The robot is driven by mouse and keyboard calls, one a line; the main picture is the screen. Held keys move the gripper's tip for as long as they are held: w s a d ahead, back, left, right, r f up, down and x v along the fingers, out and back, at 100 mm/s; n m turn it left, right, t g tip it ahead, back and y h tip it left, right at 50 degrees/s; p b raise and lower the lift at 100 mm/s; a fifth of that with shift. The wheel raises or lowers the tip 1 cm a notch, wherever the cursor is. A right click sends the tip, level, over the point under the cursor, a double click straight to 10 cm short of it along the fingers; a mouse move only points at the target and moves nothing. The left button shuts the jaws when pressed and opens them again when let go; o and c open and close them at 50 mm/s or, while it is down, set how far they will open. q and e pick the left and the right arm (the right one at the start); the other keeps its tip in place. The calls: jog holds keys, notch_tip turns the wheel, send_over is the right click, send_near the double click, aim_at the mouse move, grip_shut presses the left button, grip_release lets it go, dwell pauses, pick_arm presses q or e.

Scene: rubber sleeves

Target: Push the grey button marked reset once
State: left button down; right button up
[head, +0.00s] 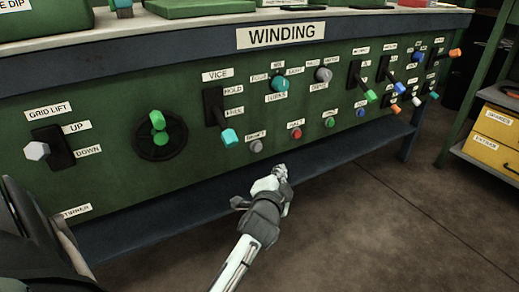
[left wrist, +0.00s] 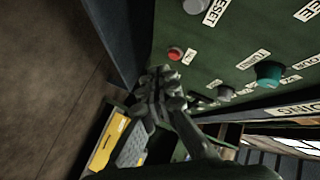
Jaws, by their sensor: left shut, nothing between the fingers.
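The grey button (head: 256,146) is a small round knob on the green panel under a white label that reads RESET in the left wrist view. It also shows at the top edge of the left wrist view (left wrist: 194,5), partly cut off. My left gripper (head: 280,170) is shut and empty. In the head view its tip appears below and to the right of the grey button, apart from it. In the left wrist view the fingertips (left wrist: 158,75) are nearer the red button (left wrist: 175,53) than the grey one. My right gripper is not in view.
The red button (head: 296,133) and a green button (head: 330,122) sit to the right of the grey one. A teal-tipped vice lever (head: 229,136) stands close at its left. A blue lower ledge (head: 190,213) runs below the panel. Yellow drawers (head: 497,135) stand at the right.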

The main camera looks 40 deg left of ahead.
aim_at(257, 147)
pick_arm(q)
jog(key=w+a, duration=0.3)
jog(key=a, duration=0.5)
jog(key=shift+w, duration=0.15)
dwell(1.0)
jog(key=shift+a+p, duration=0.1)
jog(key=shift+p, duration=0.2)
jog(key=shift+w+a, duration=0.15)
jog(key=shift+a, duration=0.15)
